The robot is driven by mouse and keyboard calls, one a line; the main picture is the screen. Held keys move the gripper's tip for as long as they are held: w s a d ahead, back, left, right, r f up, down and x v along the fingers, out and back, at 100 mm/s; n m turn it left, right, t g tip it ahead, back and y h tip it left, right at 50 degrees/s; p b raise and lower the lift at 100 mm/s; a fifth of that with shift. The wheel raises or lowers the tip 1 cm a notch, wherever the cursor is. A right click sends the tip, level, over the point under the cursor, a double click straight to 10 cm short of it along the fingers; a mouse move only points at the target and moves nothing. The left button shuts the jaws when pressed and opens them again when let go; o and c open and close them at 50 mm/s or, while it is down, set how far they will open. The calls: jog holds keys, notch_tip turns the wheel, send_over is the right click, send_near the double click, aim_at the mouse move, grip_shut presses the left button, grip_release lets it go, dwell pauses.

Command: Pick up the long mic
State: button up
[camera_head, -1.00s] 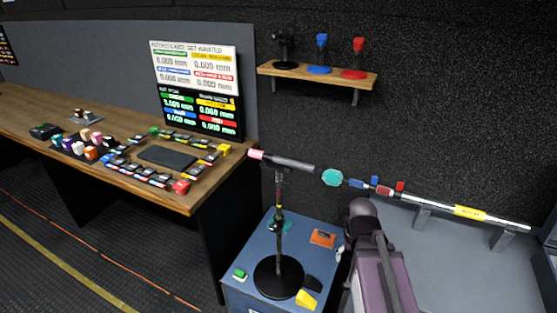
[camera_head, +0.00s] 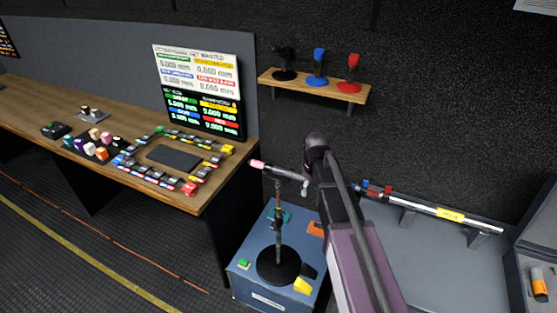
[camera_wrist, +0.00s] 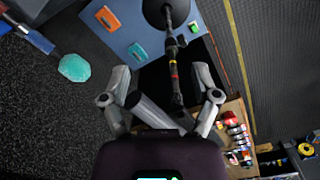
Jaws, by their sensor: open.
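The long mic (camera_head: 272,170) is a dark, slim tube with a pink tip. It lies near level on top of an upright stand (camera_head: 278,215) with a round black base. In the head view its right end runs behind my arm, and my gripper is mostly hidden there. In the wrist view my gripper (camera_wrist: 161,76) is open, its two fingers spread. A grey tube (camera_wrist: 155,109), apparently the mic, crosses slantwise between them close to the palm. The stand's pole runs up the picture between the fingers. I cannot tell whether anything touches.
The stand is on a blue case (camera_head: 245,280) with small coloured items. A desk (camera_head: 190,200) with a screen (camera_head: 200,85) is left. A wall shelf (camera_head: 315,83) holds small stands.

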aim_at(279, 169)
jog(key=w+a+r+n+p, duration=0.6)
jog(key=w+a+r+p, duration=0.4)
jog(key=r, duration=0.3)
jog(key=shift+a+p, duration=0.85)
notch_tip(279, 169, down, 8)
jog(key=b, duration=0.8)
jog(key=shift+f+b, duration=0.25)
jog(key=shift+b, duration=0.1)
jog(key=shift+f, duration=0.15)
notch_tip(279, 169, down, 5)
jog(key=b, duration=0.5)
jog(key=shift+s, duration=0.15)
grip_shut()
